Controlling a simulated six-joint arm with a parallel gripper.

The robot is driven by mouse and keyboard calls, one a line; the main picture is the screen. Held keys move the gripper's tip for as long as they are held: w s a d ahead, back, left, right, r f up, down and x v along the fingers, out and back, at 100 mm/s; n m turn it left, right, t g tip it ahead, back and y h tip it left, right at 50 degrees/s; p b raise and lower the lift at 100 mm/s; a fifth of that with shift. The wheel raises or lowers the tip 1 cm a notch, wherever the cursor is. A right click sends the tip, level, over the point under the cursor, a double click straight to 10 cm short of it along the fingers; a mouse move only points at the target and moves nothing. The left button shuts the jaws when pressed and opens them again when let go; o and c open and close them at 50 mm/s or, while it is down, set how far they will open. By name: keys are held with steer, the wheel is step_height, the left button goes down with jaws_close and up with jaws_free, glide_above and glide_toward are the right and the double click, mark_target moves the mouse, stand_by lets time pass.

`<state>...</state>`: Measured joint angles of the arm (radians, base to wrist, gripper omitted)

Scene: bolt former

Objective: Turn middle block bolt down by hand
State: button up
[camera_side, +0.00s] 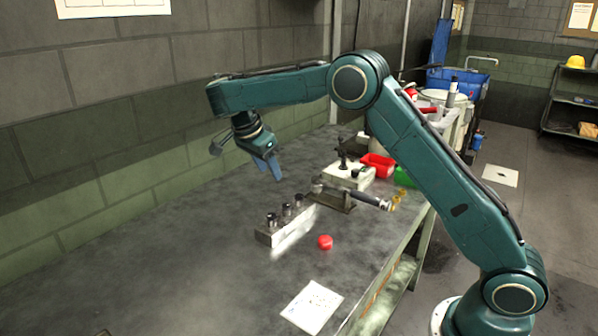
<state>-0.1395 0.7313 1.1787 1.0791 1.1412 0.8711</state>
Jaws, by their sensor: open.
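A light metal block (290,226) sits on the dark workbench with several dark bolts standing in its top. The middle bolt (287,210) stands upright between a bolt nearer the left end and one at the right end. My gripper (267,168) hangs above and behind the block, with blue fingers pointing down. It is open, apart from the bolts, and nothing shows between its fingers. How far each bolt is screwed in is too small to tell.
A tool with a dark handle (368,199) lies right of the block. A red round object (325,242) and a white sheet (312,306) lie in front. A pale fixture (348,175), a red bin (378,166) and a green bin (404,177) stand behind right. The bench's left is clear.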

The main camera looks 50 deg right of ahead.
steer(key=shift+a+r, duration=0.3)
steer(key=shift+r, duration=0.35)
steer(key=s+d+r+n+t+y, duration=0.1)
steer(key=s+d+r+n+t, duration=0.15)
steer(key=s+r+n, duration=0.9)
steer(key=s+a+f+n+t+y, duration=0.1)
steer(key=s+a+n, duration=0.1)
steer(key=s, duration=0.6)
steer(key=s+a+f+n+t+y, duration=0.1)
steer(key=s+a+f+n, duration=0.1)
steer(key=s, duration=0.5)
steer(key=s+a+f+n+t+y, duration=0.1)
steer(key=s+a+n+t, duration=0.1)
steer(key=s, duration=0.6)
steer(key=shift+s+a+f+n+y, duration=0.35)
steer(key=shift+a+n, duration=0.3)
steer(key=shift+n, duration=0.6)
